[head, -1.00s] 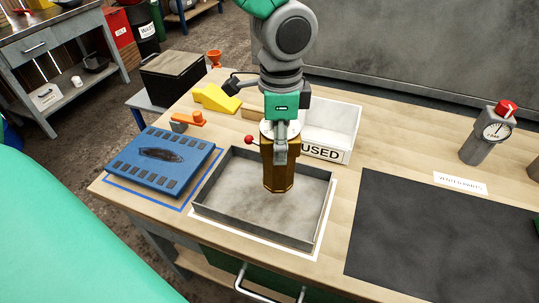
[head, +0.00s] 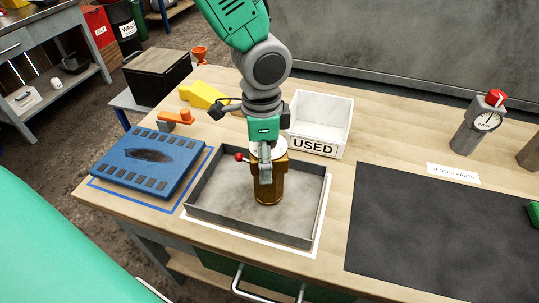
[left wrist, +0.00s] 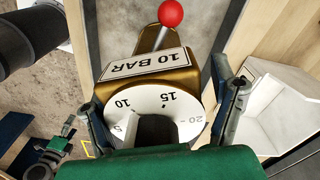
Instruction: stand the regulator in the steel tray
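The regulator (head: 270,186) is a brass block with a red-knobbed lever. In the left wrist view, the regulator (left wrist: 148,82) shows a "10 BAR" label and a white dial. In the left wrist view the fingers of my left gripper (left wrist: 165,112) flank the brass body. My right gripper is not seen.
A blue slotted block (head: 150,160) lies left of the tray. A white "USED" bin (head: 320,127) stands behind it. A black mat (head: 430,225) lies to the right, and a grey gauge with a red cap (head: 478,125) stands at the back right. The tray's front left floor is free.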

